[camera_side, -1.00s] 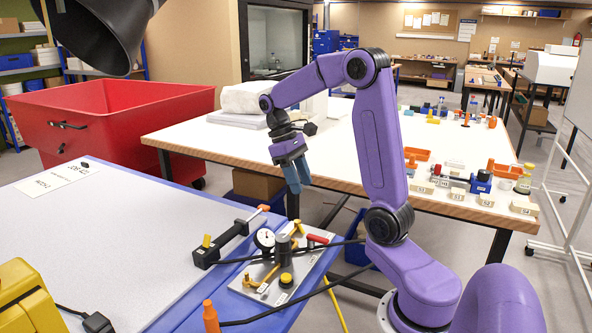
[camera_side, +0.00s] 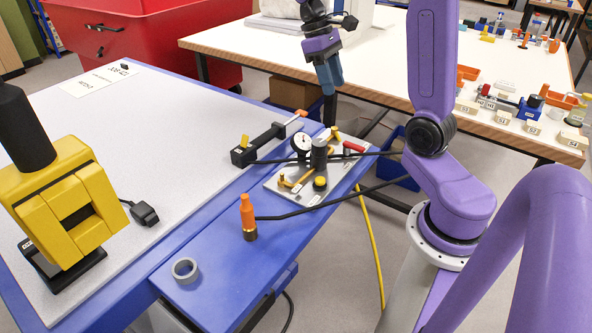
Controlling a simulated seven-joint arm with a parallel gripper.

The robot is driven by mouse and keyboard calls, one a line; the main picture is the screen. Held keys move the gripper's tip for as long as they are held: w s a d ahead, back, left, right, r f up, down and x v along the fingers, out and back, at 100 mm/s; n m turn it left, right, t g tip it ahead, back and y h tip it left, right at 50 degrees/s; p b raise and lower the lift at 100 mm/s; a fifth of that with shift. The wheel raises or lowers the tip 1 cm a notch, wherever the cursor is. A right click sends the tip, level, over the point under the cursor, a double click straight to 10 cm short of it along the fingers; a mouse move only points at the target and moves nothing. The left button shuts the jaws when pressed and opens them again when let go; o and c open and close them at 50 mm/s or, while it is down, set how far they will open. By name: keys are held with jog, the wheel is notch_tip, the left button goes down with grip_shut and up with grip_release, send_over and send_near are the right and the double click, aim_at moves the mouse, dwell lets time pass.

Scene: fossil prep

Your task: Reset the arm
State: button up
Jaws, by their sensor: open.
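My purple arm stands at the right, and its upper part is cut off by the top edge of the picture. My gripper (camera_side: 329,88) hangs fingers-down near the top middle, with blue fingers. It appears in front of the white table's near edge, above and behind the small metal fixture plate. It is open, and I see nothing between its fingers. The fingers are small here and the gap between them is hard to make out.
A blue-edged bench (camera_side: 218,262) holds a metal plate (camera_side: 280,191) with a dial gauge (camera_side: 301,143), a black clamp bar (camera_side: 264,143), an orange-tipped tool (camera_side: 248,218), a grey ring (camera_side: 185,270) and a yellow device (camera_side: 68,210). A white table (camera_side: 390,52) carries several small parts. A red bin (camera_side: 150,45) stands behind.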

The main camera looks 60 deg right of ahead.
jog(key=s+a+f+n+t, duration=0.2)
jog(key=s+a+n, duration=0.3)
jog(key=a, duration=0.4)
jog(key=s+a+f+n+t, duration=0.2)
jog(key=s+a+n, duration=0.1)
jog(key=s+a, duration=0.4)
jog(key=s+a+f+n, duration=0.2)
jog(key=s+a+n, duration=0.1)
jog(key=s, duration=0.4)
jog(key=shift+s+a+f+n+y, duration=0.15)
jog(key=shift+a+f+n+y, duration=0.15)
jog(key=shift+n+y, duration=0.1)
